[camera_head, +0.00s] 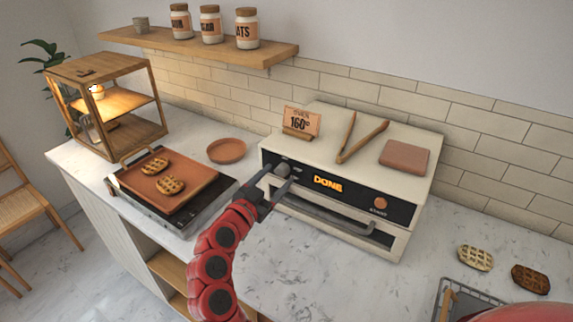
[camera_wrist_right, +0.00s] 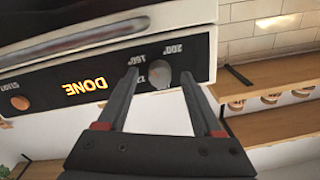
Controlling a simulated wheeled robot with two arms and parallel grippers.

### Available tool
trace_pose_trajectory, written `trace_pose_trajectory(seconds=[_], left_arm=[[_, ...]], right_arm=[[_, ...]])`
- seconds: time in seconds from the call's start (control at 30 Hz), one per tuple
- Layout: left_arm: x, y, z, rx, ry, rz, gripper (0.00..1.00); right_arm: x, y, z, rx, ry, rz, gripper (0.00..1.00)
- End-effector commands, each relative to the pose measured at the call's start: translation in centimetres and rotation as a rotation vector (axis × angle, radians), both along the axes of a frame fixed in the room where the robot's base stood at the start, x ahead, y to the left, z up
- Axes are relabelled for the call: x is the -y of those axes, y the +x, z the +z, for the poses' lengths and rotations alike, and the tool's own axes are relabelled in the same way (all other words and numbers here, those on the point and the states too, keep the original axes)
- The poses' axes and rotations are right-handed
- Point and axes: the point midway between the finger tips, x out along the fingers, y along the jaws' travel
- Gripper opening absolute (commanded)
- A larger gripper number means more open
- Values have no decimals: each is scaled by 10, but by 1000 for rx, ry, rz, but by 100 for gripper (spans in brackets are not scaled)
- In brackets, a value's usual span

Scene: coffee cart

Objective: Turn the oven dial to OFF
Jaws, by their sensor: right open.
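The oven (camera_head: 352,160) is a cream box with a black front panel and a lit DONE display (camera_head: 328,184). Its grey dial (camera_wrist_right: 160,77) is at the panel's left end in the head view and shows better in the right wrist view. Labels reading 160° and 200° are beside it; its pointer and the OFF mark cannot be made out. My right gripper (camera_head: 277,180) is open in front of the dial. In the right wrist view its two fingertips (camera_wrist_right: 160,74) are on either side of the dial; I cannot tell whether they touch it. My left gripper is not in view.
An oven handle (camera_head: 335,217) runs below the panel, with an orange START button (camera_head: 380,203) at right. Tongs (camera_head: 361,137), a 160° sign (camera_head: 301,123) and a brown block (camera_head: 404,157) are on top. A waffle tray (camera_head: 165,182) lies left. The counter front is partly clear.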

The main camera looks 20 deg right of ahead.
Motion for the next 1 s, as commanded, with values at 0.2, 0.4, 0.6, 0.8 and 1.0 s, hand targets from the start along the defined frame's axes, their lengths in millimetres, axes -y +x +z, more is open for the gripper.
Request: trace_pose_trajectory(seconds=[0.2, 0.4, 0.6, 0.8, 1.0], left_arm=[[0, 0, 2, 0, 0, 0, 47], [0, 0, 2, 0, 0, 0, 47], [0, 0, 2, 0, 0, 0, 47], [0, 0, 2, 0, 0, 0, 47], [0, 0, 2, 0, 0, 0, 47]], right_arm=[[-2, 0, -1, -1, -1, 1, 68], [-1, 0, -1, -1, -1, 0, 62], [-1, 0, -1, -1, 0, 0, 26], [-1, 0, -1, -1, 0, 0, 0], [-1, 0, -1, -5, -3, 0, 0]])
